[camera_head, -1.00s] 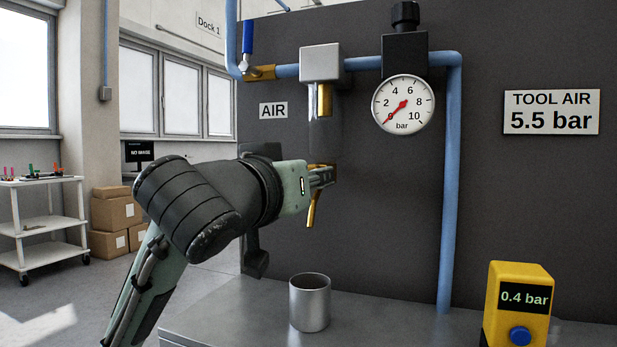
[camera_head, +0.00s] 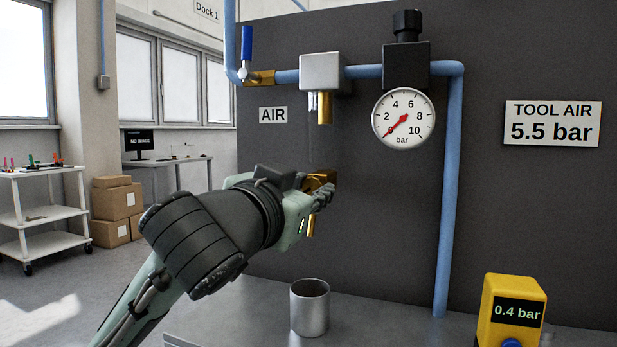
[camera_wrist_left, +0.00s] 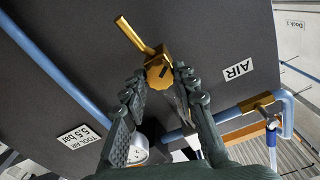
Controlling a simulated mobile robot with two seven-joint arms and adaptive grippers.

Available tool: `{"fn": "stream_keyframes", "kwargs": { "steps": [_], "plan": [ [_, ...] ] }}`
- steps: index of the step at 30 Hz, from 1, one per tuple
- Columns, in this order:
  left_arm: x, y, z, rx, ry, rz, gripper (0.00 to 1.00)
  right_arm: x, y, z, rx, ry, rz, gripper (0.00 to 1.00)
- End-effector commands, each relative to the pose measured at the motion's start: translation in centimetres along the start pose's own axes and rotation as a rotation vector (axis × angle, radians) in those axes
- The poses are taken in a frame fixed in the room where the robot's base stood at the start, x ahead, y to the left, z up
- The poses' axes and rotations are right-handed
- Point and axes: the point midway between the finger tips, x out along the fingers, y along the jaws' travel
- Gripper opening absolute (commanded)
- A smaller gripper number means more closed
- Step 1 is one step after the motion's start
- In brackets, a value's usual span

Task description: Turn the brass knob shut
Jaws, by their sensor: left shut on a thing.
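The brass knob (camera_head: 318,179) sits below the grey-capped filter block (camera_head: 321,68), with a brass drain tube (camera_head: 310,226) pointing down under it. My left gripper (camera_head: 324,192) is at the knob, its fingers rolled over and partly covering it. In the left wrist view the knob (camera_wrist_left: 158,74) lies between the fingertips of my left gripper (camera_wrist_left: 160,84), and the tube (camera_wrist_left: 134,36) sticks out beyond them. The gripper is shut on the knob. The pressure gauge (camera_head: 403,118) has its red needle at the low end. My right gripper is not in view.
A metal cup (camera_head: 310,308) stands on the grey bench below the tube. A yellow box (camera_head: 513,310) reading 0.4 bar stands at right. Blue pipe (camera_head: 449,190) runs down the dark panel. A blue-handled valve (camera_head: 247,50) is at upper left. A sign says 5.5 bar (camera_head: 552,125).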

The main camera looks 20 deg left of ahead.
Motion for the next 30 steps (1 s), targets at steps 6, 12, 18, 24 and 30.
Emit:
{"fn": "stream_keyframes", "kwargs": {
  "steps": [6, 12, 18, 24, 30],
  "plan": [
    [0.0, -0.2, -0.4, 0.185, 0.000, -0.002, 0.00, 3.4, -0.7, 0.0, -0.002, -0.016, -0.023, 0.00],
    [0.0, -0.1, -0.3, 0.375, 0.002, -0.004, 0.00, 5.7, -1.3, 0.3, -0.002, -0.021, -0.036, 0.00],
    [0.0, -0.1, -0.2, 0.565, 0.003, -0.005, 0.00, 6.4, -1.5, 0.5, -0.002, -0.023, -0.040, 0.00],
    [0.0, -0.1, -0.1, 0.755, 0.003, -0.006, 0.00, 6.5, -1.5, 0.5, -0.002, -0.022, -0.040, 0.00],
    [0.1, -0.1, -0.1, 0.946, 0.002, -0.006, 0.00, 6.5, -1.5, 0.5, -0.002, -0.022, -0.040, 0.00]
  ]
}}
